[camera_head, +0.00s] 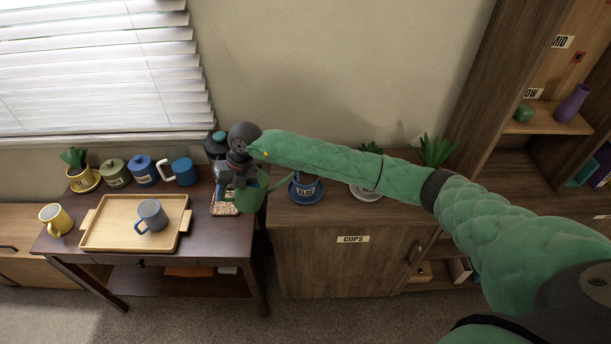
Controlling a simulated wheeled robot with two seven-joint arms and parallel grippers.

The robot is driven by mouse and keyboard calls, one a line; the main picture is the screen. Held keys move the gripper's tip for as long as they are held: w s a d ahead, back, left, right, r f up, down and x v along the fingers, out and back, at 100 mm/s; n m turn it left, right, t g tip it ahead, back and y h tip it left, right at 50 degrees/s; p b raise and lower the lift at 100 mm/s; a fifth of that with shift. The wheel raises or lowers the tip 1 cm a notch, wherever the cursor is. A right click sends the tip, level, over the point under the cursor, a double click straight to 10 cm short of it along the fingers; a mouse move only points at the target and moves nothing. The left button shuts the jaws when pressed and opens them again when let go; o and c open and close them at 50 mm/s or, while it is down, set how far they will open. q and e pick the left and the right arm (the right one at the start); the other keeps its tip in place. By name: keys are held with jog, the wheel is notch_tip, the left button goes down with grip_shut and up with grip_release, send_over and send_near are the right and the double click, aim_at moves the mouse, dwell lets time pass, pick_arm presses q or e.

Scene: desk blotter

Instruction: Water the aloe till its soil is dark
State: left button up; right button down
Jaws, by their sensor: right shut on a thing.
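My right arm reaches in from the right, and its gripper (232,182) is shut on a green watering can (252,193), above the right end of the dark table. A blue pot (306,188) with a small white label stands on a blue saucer (303,196) on the wooden cabinet, right of the can. The label looks like ALOE, but is too small to be sure. My arm hides the pot's top, any plant in it and its soil. Green leaves (436,151) rise behind my arm farther right. My left gripper is not in view.
A tray (103,236) with a grey-blue mug (152,215) lies on the dark table (219,250). A yellow mug (55,219), yellow potted plant (82,178), canisters (116,173) and blue mug (181,170) stand around it. A white saucer (367,194) is on the cabinet (335,215).

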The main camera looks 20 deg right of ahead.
jog(key=shift+a+f, duration=0.15)
pick_arm(q)
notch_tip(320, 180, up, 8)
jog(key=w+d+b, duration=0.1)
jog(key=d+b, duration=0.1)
jog(key=b, duration=0.1)
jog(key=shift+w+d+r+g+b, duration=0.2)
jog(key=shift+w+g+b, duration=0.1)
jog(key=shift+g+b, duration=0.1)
pick_arm(e)
notch_tip(320, 180, down, 8)
jog(key=a+h, duration=0.2)
jog(key=h, duration=0.2)
jog(key=shift+s+a+t+h, duration=0.15)
jog(key=shift+a+t+h, duration=0.15)
jog(key=shift+a+t, duration=0.1)
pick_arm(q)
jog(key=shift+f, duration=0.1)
